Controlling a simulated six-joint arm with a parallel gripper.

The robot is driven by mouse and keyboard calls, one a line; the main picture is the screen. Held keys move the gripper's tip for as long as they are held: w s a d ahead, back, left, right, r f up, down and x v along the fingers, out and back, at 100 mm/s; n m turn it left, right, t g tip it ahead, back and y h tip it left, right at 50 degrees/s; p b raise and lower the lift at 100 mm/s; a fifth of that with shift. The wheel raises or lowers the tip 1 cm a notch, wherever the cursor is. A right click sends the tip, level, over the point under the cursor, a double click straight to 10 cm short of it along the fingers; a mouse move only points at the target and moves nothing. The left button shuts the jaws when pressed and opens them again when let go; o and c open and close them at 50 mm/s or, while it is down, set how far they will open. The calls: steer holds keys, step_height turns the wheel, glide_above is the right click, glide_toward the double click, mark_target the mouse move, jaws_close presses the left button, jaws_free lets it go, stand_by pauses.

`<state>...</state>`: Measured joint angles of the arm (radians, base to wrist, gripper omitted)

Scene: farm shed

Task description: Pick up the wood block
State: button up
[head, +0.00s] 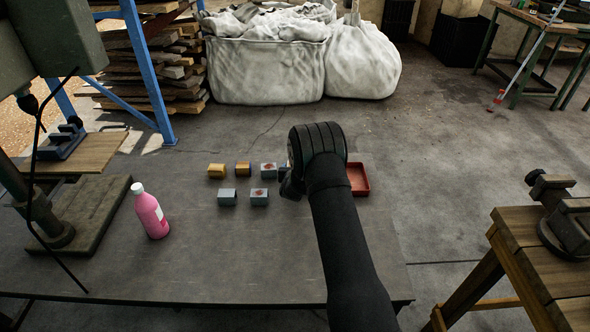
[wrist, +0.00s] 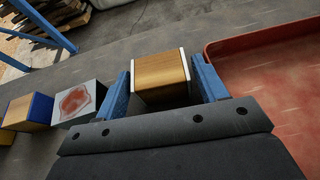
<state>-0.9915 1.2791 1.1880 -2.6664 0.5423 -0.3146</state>
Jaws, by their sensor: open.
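In the wrist view, a wood-grained block (wrist: 160,75) with white end faces lies between the two blue fingers of my gripper (wrist: 161,72). The fingers are open, one on each side of it, with a narrow gap showing at the right finger; contact at the left finger is hard to tell. In the head view my arm and wrist hide this block. A second wood-grained block (wrist: 28,110) with a blue end shows at the left of the wrist view.
A red tray (head: 361,188) stands just right of my gripper. Left of it are a grey block with a red mark (head: 268,169), a yellow block (head: 216,171) and several others. A pink bottle (head: 151,215) stands farther left. The table's front is clear.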

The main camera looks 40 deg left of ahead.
steer(key=c, duration=0.8)
